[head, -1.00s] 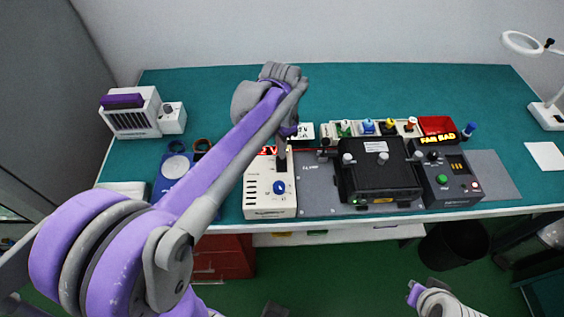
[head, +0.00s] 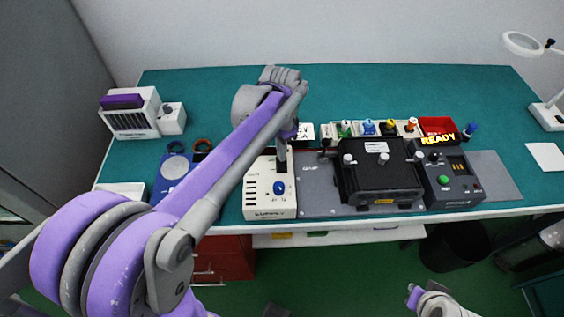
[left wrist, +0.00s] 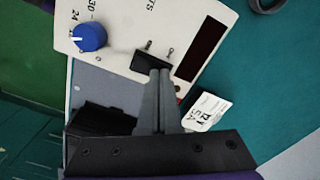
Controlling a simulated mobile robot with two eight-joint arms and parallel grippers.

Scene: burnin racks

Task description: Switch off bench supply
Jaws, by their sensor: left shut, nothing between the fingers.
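The bench supply (head: 258,200) is a cream box with a blue knob (head: 279,188), near the front edge of the bench. My left gripper (head: 282,168) reaches down over its face, shut and empty. In the left wrist view, the closed fingertips (left wrist: 159,76) are at a black switch (left wrist: 150,62) and seem to touch it. They partly cover it, so which way it is tipped is hard to tell. The supply's display (left wrist: 201,53) is dark in that view. My right gripper (head: 430,300) is low at the bottom right, away from the bench; its fingers are unclear.
Right of the supply, a black fixture (head: 380,185) stands on a grey plate. Several coloured plugs (head: 368,126) and a red bin (head: 437,124) stand behind. The bench's back (head: 380,90) is clear.

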